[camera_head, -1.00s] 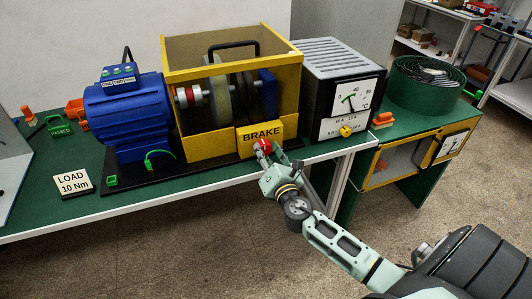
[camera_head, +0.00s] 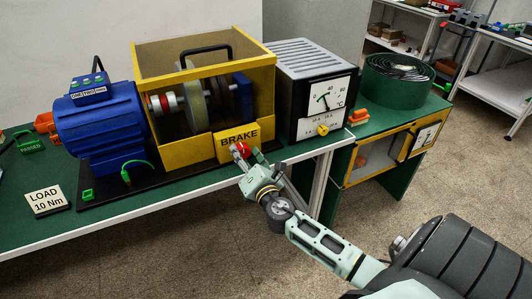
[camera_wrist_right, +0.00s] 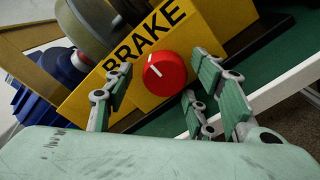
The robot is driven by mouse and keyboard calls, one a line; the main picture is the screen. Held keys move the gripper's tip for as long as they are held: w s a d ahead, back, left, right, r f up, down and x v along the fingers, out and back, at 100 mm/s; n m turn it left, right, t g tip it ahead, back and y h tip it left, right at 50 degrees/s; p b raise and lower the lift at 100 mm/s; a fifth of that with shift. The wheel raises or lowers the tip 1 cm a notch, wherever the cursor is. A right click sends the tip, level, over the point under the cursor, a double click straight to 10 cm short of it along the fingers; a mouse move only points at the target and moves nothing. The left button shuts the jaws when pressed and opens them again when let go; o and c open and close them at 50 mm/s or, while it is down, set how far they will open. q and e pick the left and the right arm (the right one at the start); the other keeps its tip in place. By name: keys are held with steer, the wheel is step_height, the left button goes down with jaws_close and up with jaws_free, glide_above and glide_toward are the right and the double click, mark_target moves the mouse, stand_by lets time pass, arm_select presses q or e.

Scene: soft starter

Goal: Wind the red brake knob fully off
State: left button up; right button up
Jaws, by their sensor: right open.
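The red brake knob (camera_head: 241,150) sits on the front of the yellow panel marked BRAKE (camera_head: 238,137). My right gripper (camera_head: 250,165) is open just in front of the knob. In the right wrist view its fingers (camera_wrist_right: 155,92) stand apart on both sides of the knob, with gaps visible and no clear contact. My left gripper is not in view.
The blue motor (camera_head: 100,125) stands left of the yellow brake housing (camera_head: 205,135). A grey box with a temperature dial (camera_head: 326,96) stands close on the right. A LOAD 10 Nm sign (camera_head: 46,199) lies on the green bench (camera_head: 130,212). The bench's front edge is below the gripper.

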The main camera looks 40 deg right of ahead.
steer(key=m+b, duration=0.1)
steer(key=m, duration=0.5)
steer(key=shift+d+f+m, duration=0.1)
steer(key=shift+m, duration=0.2)
steer(key=m, duration=0.5)
steer(key=shift+d+m, duration=0.1)
steer(key=shift+m, duration=0.2)
steer(key=m, duration=0.6)
steer(key=shift+s+d+m+b, duration=0.1)
steer(key=shift+d+m+b, duration=0.05)
steer(key=shift+m+b, duration=0.25)
steer(key=m, duration=0.5)
steer(key=shift+d, duration=0.1)
steer(key=b+v, duration=0.1)
steer(key=v, duration=0.7)
steer(key=s+a+f+g+p, duration=0.1)
steer(key=s+f, duration=0.3)
steer(key=f, duration=0.6)
steer(key=s+a+f+g+y+p, duration=0.1)
steer(key=s+f+g, duration=0.2)
steer(key=f, duration=0.8)
steer(key=s+a+f+g+p, duration=0.1)
steer(key=s+f+g, duration=0.3)
steer(key=f, duration=0.7)
steer(key=shift+s+n+y+p, duration=0.35)
steer(key=shift+n+y+p, duration=0.05)
